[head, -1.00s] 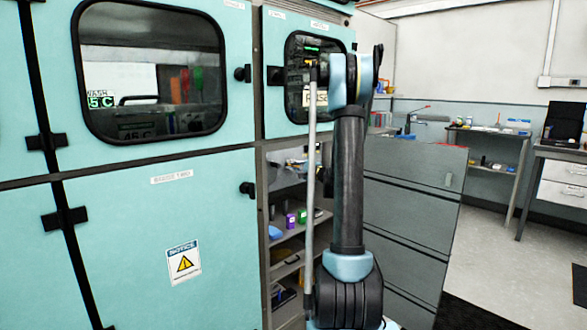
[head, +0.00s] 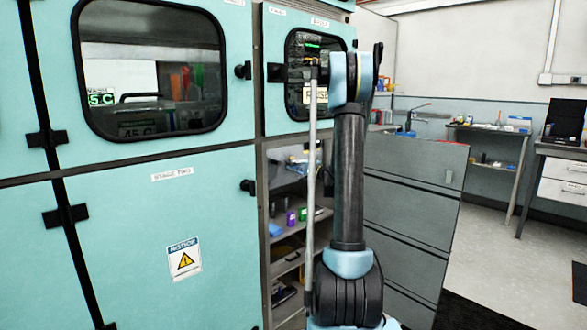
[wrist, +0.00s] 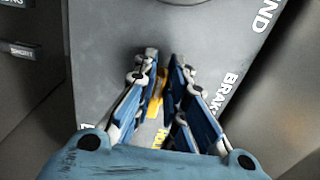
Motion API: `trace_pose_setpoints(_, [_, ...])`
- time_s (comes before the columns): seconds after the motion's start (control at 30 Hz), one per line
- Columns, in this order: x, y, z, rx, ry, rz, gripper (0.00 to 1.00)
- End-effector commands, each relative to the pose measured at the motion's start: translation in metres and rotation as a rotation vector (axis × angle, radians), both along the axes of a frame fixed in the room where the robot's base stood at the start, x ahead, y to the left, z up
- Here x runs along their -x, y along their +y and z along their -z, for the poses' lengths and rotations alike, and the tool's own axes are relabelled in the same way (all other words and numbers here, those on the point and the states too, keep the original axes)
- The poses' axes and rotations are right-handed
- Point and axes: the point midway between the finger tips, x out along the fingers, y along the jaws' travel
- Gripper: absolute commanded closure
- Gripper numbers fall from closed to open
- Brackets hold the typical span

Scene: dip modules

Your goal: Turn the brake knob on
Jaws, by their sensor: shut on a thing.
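In the wrist view my gripper (wrist: 163,62) reaches over a grey panel (wrist: 105,60) with white lettering that starts "BRAK" along its right side. Its two blue fingers are close together, shut on the brake knob, with a narrow gap between them. A yellow-orange part (wrist: 157,97) shows in that gap. Most of the knob is covered by the fingers, so its angle cannot be told. Yellow lettering (wrist: 158,138) lies below it, partly hidden. In the head view my arm hides the gripper and the knob.
In the head view teal cabinets (head: 130,240) with dark windows fill the left. Open shelves (head: 290,235) with small items stand behind my arm, and a grey drawer cabinet (head: 410,200) is to its right. Open floor (head: 495,270) lies at the right.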

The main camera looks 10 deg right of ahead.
Motion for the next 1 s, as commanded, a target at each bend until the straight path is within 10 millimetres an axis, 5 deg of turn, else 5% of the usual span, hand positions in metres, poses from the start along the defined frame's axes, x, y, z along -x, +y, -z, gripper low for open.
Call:
trace_pose_setpoints(0.07, [0.002,0.000,0.002,0.006,0.002,-0.001,1.00])
trace_pose_setpoints(0.1, [0.002,0.000,0.002,0.006,0.002,-0.001,0.79])
trace_pose_setpoints(0.17, [0.002,0.000,0.002,0.005,0.002,-0.001,0.68])
trace_pose_setpoints(0.63, [0.008,-0.006,0.001,0.001,0.000,0.000,0.68])
trace_pose_setpoints(1.0, [0.062,-0.046,0.002,0.003,0.002,0.002,0.68])
